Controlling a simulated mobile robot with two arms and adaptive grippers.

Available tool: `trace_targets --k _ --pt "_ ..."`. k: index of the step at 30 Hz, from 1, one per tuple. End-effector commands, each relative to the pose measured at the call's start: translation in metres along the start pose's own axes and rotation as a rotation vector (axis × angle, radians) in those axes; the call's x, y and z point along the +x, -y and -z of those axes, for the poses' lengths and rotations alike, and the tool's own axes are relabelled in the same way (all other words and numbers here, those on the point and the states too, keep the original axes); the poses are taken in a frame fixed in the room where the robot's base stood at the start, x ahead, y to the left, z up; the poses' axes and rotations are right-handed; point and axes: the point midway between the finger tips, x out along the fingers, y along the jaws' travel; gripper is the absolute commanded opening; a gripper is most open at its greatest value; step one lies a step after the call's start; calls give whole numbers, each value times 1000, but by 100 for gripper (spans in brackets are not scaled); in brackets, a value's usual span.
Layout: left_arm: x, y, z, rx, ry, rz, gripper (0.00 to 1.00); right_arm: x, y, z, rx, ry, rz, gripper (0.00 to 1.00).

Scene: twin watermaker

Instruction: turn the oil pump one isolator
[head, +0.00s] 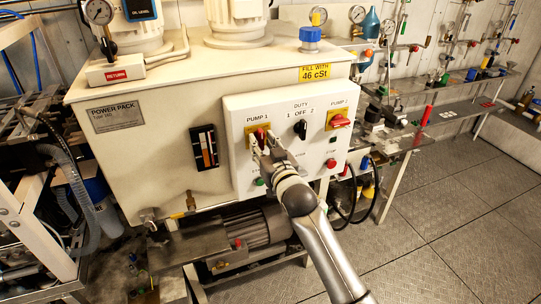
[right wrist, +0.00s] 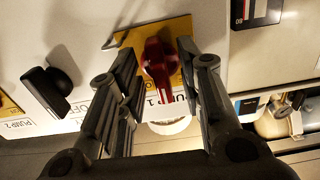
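The Pump 1 isolator (head: 260,134) is a red rotary handle on a yellow plate, at the upper left of the white control panel (head: 237,172). In the right wrist view the red handle (right wrist: 157,66) lies between the fingers of my right gripper (right wrist: 157,68). The fingers are apart, one on each side of the handle, with a visible gap on the left; contact on the right is unclear. In the head view my right gripper (head: 263,143) reaches the panel and partly hides the isolator. My left gripper is not in view.
A black duty selector (head: 300,129) sits just right of the isolator; the red Pump 2 isolator (head: 339,121) is farther right. Green and red buttons (head: 330,163) lie below. A level gauge (head: 205,148) is on the tank to the left. Open floor (head: 455,210) lies to the right.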

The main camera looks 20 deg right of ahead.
Motion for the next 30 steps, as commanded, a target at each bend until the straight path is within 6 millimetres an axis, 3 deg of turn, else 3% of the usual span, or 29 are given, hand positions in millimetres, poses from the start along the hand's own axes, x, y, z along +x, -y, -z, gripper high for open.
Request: trace_targets --k 18,24,30 --pt "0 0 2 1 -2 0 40 -97 0 -1 1 2 0 34" --pt "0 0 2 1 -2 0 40 -112 0 0 1 1 0 34" --pt "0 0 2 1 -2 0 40 -115 0 0 1 1 0 34"
